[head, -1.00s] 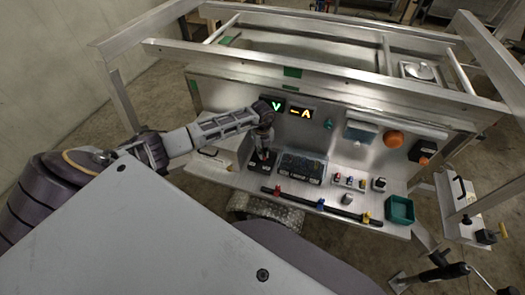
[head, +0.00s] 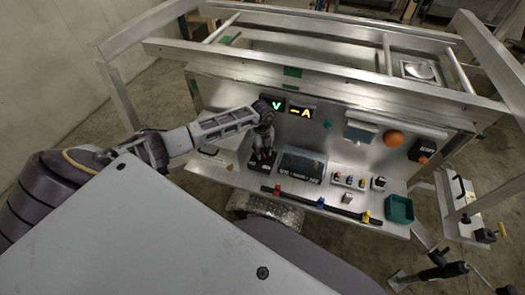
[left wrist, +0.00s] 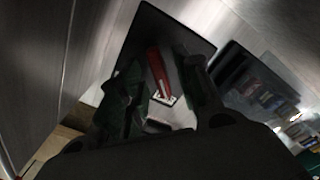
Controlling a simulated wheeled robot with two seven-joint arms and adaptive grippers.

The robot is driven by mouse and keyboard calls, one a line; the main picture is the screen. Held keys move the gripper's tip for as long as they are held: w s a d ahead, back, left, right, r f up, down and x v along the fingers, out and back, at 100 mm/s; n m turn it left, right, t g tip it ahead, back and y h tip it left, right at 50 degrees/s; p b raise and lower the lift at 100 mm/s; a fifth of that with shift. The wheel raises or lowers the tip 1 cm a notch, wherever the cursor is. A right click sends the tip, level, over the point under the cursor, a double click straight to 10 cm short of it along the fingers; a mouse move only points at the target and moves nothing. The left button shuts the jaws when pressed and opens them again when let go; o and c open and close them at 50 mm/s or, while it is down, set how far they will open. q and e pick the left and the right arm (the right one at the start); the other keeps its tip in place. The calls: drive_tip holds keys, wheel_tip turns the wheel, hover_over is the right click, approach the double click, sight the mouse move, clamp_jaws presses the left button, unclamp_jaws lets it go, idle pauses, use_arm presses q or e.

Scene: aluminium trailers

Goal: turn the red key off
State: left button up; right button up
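The red key (left wrist: 158,68) stands on a black box (left wrist: 178,32) in the left wrist view, with a pale angular mark beside its base. My left gripper (left wrist: 160,75) is open, with one dark finger on each side of the key. I cannot tell whether either finger touches it. In the head view my left gripper (head: 263,150) points down over the black box (head: 255,165) on the trailer's metal shelf, and a bit of red shows at its fingers. My right gripper is not in view.
A dark switch panel (head: 301,165) lies just right of the box. Two lit displays, a green V (head: 277,105) and an orange A (head: 301,112), are on the back wall above. A black bar (head: 320,205) runs along the front edge. A teal bin (head: 399,209) stands at the right.

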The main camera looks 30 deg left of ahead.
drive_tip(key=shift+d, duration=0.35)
use_arm(q)
drive_tip(key=shift+m, duration=0.4)
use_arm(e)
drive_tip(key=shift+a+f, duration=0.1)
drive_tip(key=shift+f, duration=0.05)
